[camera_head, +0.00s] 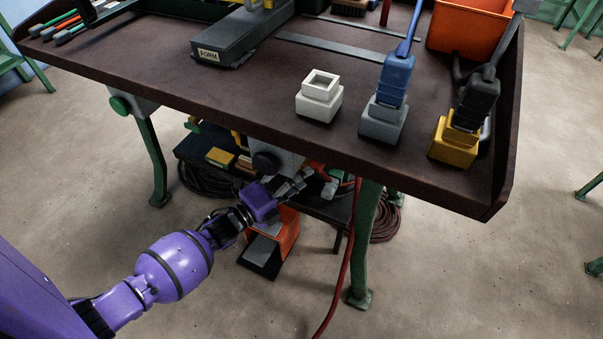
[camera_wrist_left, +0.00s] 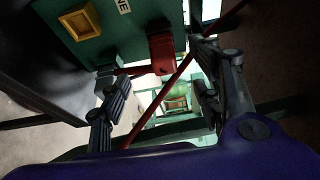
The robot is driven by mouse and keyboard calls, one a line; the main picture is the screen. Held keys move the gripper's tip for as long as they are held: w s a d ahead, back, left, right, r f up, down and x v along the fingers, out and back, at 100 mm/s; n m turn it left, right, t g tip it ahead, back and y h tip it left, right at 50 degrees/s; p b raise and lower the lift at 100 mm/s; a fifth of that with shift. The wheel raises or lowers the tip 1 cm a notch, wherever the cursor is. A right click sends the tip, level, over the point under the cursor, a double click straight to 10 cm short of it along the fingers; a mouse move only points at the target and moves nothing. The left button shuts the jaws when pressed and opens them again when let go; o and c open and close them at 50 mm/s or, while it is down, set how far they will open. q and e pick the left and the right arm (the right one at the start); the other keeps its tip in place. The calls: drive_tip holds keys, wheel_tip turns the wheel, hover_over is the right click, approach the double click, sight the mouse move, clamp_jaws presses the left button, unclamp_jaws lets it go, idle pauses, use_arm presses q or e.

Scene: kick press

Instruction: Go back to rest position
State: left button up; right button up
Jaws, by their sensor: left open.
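My left arm is purple and comes in from the lower left in the head view. My left gripper (camera_head: 293,186) is below the front edge of the table, above an orange pedal housing (camera_head: 286,236) on the floor. In the left wrist view its two dark fingers (camera_wrist_left: 163,92) stand apart, with a red part (camera_wrist_left: 161,52) on a green box (camera_wrist_left: 125,35) beyond them. I cannot tell whether a finger touches anything. My right gripper is not in view.
The brown table (camera_head: 140,62) overhangs my left gripper. On it stand a white socket block (camera_head: 319,97), a blue plug (camera_head: 396,78) in a grey block and a black plug (camera_head: 478,100) in a yellow block. A green table leg (camera_head: 364,240) and a red hose (camera_head: 343,270) are right of the gripper.

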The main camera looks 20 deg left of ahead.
use_arm(q)
drive_tip(key=shift+s+a, duration=0.15)
drive_tip(key=shift+s, duration=0.2)
idle(0.4)
